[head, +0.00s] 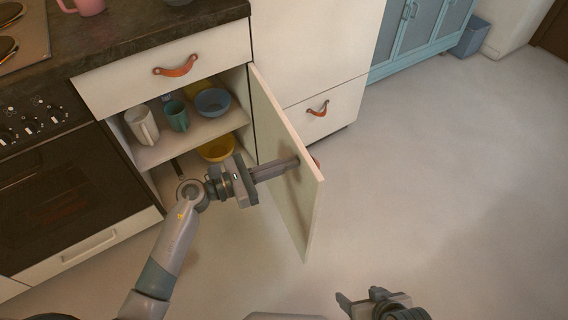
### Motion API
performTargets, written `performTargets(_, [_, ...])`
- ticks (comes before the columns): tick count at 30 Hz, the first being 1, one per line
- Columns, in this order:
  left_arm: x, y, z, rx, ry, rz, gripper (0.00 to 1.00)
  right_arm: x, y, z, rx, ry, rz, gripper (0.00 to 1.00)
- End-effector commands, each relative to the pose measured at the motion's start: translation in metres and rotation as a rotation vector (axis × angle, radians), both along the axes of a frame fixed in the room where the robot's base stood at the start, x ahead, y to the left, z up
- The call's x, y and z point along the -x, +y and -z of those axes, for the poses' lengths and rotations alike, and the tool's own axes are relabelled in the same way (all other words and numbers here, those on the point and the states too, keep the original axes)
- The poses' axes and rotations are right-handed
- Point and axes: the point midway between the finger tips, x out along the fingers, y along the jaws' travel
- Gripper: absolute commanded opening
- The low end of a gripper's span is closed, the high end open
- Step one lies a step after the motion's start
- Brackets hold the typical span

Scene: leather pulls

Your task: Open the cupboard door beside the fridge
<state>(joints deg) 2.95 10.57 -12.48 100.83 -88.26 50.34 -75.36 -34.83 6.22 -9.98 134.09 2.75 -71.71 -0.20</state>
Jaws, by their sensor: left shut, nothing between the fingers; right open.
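The cupboard door (281,165) stands wide open, swung out to the right on its right-hand hinge. The fridge (312,45), a tall white front with a lower drawer, stands right of the cupboard. My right gripper (355,300) is open and empty at the bottom of the view, away from the door.
Inside the cupboard are a white mug (142,125), a teal mug (176,117), a blue bowl (212,102) and a yellow bowl (217,149). The oven (75,195) is at the left. A drawer with a leather pull (176,67) is above. Floor to the right is clear.

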Motion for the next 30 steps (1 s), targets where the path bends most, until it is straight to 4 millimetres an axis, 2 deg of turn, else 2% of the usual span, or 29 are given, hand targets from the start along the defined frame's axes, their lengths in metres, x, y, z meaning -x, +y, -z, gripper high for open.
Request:
performTargets(4, [-0.001, -0.004, -0.001, 0.002, 0.001, -0.008, 0.00, 0.000, 0.000, -0.002, 0.001, 0.001, 0.000, 0.66])
performTargets(8, [-0.007, -0.018, -0.002, 0.002, 0.005, -0.044, 0.00, 0.004, -0.004, -0.005, 0.015, 0.025, 0.002, 0.66])
performTargets(13, [-0.023, -0.054, -0.003, 0.003, 0.002, -0.123, 0.00, 0.010, -0.020, -0.004, 0.058, 0.091, 0.017, 0.66])
performTargets(15, [-0.033, -0.071, -0.002, 0.003, -0.001, -0.138, 0.00, 0.012, -0.020, -0.001, 0.059, 0.097, 0.018, 0.66])
performTargets(19, [-0.046, -0.092, 0.000, 0.000, 0.000, -0.139, 0.00, 0.011, -0.017, 0.000, 0.052, 0.085, 0.015, 0.66])
performTargets(22, [-0.050, -0.099, 0.000, 0.000, 0.000, -0.140, 0.00, 0.010, -0.017, 0.000, 0.049, 0.080, 0.014, 0.66])
performTargets(30, [-0.050, -0.099, 0.000, -0.001, 0.001, -0.140, 0.00, 0.010, -0.016, -0.001, 0.048, 0.079, 0.014, 0.66])
